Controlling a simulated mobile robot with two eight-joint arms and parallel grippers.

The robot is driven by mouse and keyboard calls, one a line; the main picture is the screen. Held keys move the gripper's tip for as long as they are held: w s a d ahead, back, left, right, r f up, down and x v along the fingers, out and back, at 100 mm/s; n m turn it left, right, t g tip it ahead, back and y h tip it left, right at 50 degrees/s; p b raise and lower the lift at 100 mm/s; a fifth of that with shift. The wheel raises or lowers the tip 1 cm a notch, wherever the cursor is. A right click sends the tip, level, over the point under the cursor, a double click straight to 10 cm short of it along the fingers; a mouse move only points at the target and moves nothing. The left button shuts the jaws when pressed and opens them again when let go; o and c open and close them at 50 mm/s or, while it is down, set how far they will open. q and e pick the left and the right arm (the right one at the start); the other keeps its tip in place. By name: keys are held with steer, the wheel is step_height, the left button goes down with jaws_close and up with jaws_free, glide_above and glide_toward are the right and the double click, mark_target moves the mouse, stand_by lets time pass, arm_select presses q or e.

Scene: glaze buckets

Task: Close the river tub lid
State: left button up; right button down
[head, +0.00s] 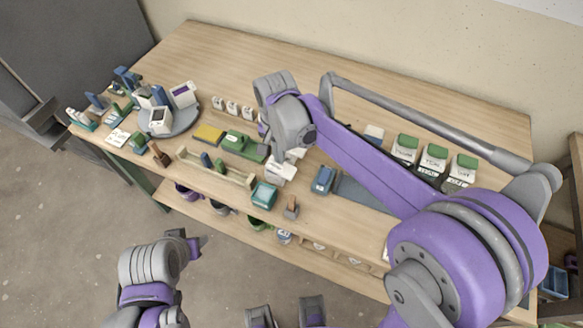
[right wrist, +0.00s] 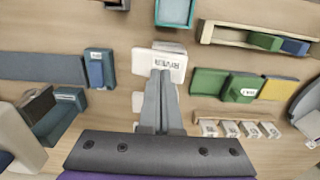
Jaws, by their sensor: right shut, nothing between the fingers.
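The river tub (right wrist: 148,60) is a small white box with dark lettering on its face, in the middle of the right wrist view. In the head view its white body (head: 284,171) shows just below my right gripper. I cannot tell the lid's angle. My right gripper (right wrist: 159,75) is shut and empty, with its fingertips at the lettered white part; I cannot tell if they touch it. In the head view the right gripper (head: 277,153) is partly hidden by its own wrist. My left gripper (head: 193,245) is off the table's front edge, and its fingers are unclear.
A teal container (head: 264,194) and a blue block (head: 323,180) stand near the tub. A green block (head: 238,143) and yellow sponge-like block (head: 208,134) lie to its left. Several green-topped white tubs (head: 434,157) stand at right. The table's back (head: 210,60) is clear.

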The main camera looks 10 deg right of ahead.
mark_target(284, 168)
arm_select(q)
steer(key=r+p, duration=0.1)
steer(key=w+r+p, duration=0.1)
steer(key=r, duration=0.1)
steer(key=w+r+p, duration=0.1)
steer(key=r, duration=0.1)
steer(key=shift+p, duration=0.35)
arm_select(e)
step_height(284, 168, up, 7)
steer(key=shift+s+d, duration=0.25)
steer(key=shift+d, duration=0.2)
arm_select(q)
steer(key=shift+s, duration=0.1)
arm_select(e)
steer(key=shift+s, duration=0.1)
